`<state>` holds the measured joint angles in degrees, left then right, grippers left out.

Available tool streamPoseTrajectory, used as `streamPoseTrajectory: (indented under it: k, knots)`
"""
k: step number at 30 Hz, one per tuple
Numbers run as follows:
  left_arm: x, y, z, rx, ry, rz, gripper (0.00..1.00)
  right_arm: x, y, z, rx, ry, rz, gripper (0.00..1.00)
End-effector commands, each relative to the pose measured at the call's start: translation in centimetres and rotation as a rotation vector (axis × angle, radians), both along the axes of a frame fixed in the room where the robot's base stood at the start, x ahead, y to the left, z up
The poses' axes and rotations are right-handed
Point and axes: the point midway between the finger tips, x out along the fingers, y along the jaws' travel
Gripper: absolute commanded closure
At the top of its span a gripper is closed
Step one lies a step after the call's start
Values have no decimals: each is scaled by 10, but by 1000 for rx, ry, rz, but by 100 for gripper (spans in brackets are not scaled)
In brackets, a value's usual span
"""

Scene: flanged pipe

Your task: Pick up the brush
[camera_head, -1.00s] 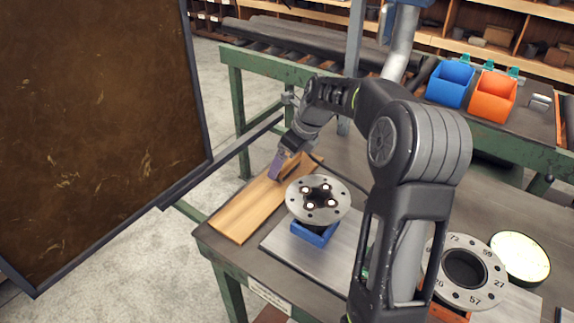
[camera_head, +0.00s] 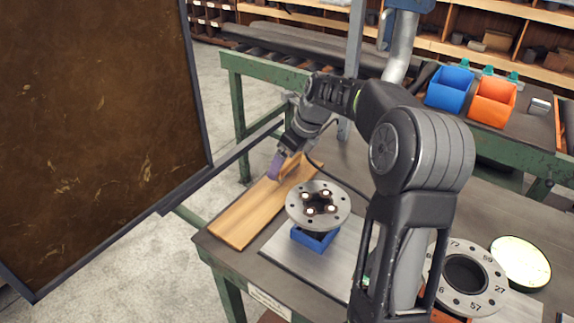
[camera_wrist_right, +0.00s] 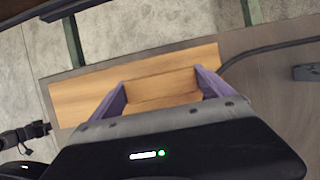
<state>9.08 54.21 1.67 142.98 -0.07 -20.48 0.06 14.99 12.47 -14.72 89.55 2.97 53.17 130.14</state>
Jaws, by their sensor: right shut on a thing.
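My right gripper (camera_head: 278,167) is at the far end of the wooden board (camera_head: 245,215), with its purple fingers pointing down. In the right wrist view the two purple fingers (camera_wrist_right: 160,95) stand on either side of a wooden block, which seems to be the brush (camera_wrist_right: 160,86). The gripper is shut on it. The brush is low over the board or resting on it; I cannot tell which. Its bristles do not show. In the head view the fingers hide most of it. My left gripper is not in the head view.
A bolted flange (camera_head: 318,206) on a blue block (camera_head: 314,238) stands close, right of the board. A numbered flange (camera_head: 465,275) and a round pale-topped tin (camera_head: 521,262) are at the right. A large brown panel (camera_head: 95,130) stands left. Blue (camera_head: 449,87) and orange (camera_head: 492,102) bins sit behind.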

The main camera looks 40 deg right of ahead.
Motion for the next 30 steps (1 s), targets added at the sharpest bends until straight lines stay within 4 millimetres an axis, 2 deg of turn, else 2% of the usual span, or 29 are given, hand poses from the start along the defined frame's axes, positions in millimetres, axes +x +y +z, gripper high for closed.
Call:
streamPoseTrajectory:
  k: [6, 12, 17, 30]
  knots:
    - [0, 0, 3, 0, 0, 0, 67, 1, -1, 44, -3, -4, 0, 54]
    - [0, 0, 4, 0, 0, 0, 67, 1, -1, 75, -2, -3, 0, 54]
    - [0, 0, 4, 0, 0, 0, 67, 0, -1, 82, -1, -1, 0, 54]
    - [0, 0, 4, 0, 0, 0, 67, 0, 0, 82, -1, -1, 1, 54]
